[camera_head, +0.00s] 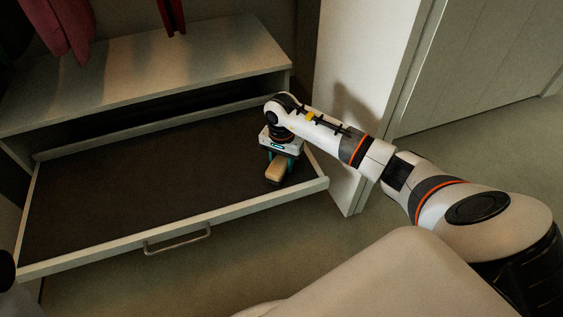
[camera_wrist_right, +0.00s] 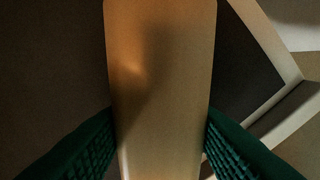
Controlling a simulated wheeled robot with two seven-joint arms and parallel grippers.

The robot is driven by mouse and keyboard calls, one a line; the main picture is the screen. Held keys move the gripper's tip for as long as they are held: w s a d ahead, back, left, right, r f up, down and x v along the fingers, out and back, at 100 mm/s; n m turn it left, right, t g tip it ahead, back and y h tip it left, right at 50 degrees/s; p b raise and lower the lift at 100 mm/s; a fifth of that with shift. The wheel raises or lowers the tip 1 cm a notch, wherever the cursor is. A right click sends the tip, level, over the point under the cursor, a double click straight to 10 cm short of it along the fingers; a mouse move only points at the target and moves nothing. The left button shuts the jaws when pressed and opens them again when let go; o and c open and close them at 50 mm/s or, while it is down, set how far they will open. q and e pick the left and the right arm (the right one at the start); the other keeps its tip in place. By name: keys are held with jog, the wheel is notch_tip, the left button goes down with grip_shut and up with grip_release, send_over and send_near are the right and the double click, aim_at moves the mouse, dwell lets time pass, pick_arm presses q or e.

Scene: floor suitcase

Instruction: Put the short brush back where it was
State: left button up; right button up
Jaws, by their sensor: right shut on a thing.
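The short brush (camera_head: 276,170) is a small block with a light wooden top and a dark underside. My right gripper (camera_head: 282,160) is shut on it, inside the right end of the open drawer. In the right wrist view the brush's wooden back (camera_wrist_right: 160,80) fills the middle, with the green fingers of my right gripper (camera_wrist_right: 160,145) against its two sides. Whether the brush touches the drawer floor cannot be told. My left gripper is not in view.
The open drawer (camera_head: 175,226) has a dark, otherwise empty floor, pale raised rims and a front handle (camera_head: 178,240). A bench top (camera_head: 150,70) lies behind and above it. A white panel (camera_head: 362,75) stands close to the right. Red clothes (camera_head: 68,30) hang at the upper left.

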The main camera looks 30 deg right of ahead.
jog(key=shift+f, duration=0.1)
jog(key=o, duration=0.9)
